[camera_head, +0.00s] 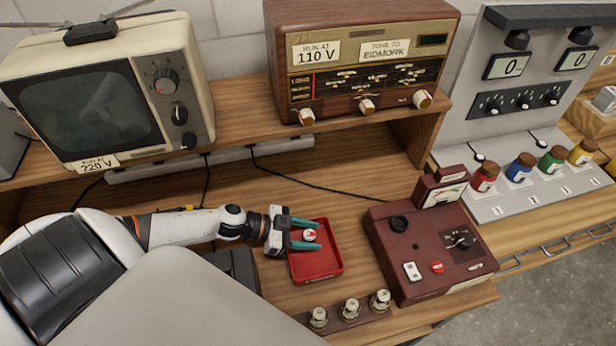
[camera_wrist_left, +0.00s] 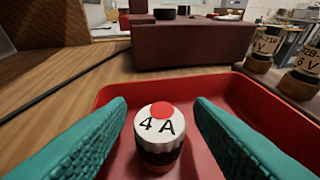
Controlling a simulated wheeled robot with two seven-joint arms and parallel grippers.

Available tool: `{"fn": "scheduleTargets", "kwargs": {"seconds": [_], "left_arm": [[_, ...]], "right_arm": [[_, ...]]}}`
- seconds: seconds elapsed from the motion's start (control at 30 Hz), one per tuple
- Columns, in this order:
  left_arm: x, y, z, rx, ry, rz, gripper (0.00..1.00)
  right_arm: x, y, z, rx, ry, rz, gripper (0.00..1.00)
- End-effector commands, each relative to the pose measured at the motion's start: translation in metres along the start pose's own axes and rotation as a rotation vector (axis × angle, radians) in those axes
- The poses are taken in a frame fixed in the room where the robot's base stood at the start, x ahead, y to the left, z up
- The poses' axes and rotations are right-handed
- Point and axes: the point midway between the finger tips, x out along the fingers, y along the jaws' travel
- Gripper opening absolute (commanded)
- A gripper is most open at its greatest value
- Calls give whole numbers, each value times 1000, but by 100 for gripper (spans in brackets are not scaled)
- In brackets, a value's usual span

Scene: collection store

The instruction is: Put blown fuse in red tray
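The fuse (camera_head: 309,236) is a small white-topped cylinder with a red dot. In the left wrist view the fuse (camera_wrist_left: 159,128) reads "4 A", has a dark lower band and stands upright in the red tray (camera_wrist_left: 112,92). The red tray (camera_head: 318,274) lies on the wooden bench in the head view. My left gripper (camera_head: 310,233) is over the tray, its teal fingers on either side of the fuse. The wrist view shows a narrow gap between the fuse and each finger, so the gripper is open. My right gripper is not in view.
A dark red tester (camera_head: 405,243) stands right of the tray. A small rack (camera_head: 334,325) with several labelled metal-topped pieces lies in front. A television (camera_head: 110,95) and a radio (camera_head: 365,60) stand on the shelf behind. Coloured jars (camera_head: 520,168) stand far right.

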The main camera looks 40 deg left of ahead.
Motion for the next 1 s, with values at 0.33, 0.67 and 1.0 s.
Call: {"fn": "scheduleTargets", "kwargs": {"seconds": [0.33,0.67,1.0], "left_arm": [[-19,0,5,-4,4,1,48],[-91,0,8,-3,5,2,48],[-122,0,4,-1,1,1,48]], "right_arm": [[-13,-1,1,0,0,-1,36],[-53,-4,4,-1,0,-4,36],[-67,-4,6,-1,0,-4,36]]}}
